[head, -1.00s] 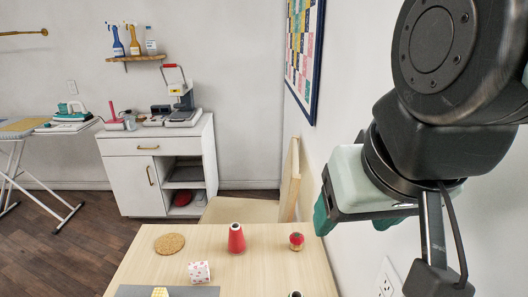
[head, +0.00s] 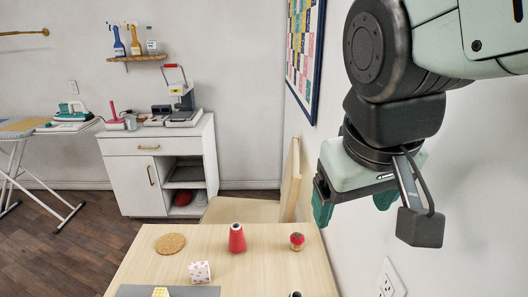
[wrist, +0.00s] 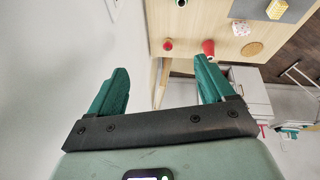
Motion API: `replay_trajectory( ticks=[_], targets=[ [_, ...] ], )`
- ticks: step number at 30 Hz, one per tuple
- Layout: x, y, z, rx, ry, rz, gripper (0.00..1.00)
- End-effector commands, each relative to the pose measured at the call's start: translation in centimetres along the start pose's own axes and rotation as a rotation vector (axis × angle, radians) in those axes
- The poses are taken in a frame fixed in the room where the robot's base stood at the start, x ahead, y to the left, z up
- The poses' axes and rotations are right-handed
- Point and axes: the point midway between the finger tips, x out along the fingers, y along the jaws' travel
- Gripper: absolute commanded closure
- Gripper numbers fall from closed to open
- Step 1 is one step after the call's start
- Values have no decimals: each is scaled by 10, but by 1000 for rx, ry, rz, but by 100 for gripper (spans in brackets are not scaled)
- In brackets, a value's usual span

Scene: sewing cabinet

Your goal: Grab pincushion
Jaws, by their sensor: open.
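A red cone (head: 237,238) stands left of the pincushion on the table (head: 190,243). A round cork coaster (head: 170,243), a patterned white cube (head: 200,271) and a yellow item (head: 160,292) are farther left. A chair (head: 245,210) stands behind, and the wall is close on the right.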

Motion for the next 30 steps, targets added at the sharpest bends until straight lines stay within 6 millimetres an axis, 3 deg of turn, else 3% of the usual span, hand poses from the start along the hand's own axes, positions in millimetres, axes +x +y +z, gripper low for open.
replay_trajectory(
  ticks=[8,14,22,30],
  targets=[
    [80,16,-62,-384,-248,167,18],
    [151,13,-102,-699,-399,299,18],
    [261,-14,-139,-1176,-575,484,18],
    [378,-59,-148,-1689,-706,669,18]
  ],
)
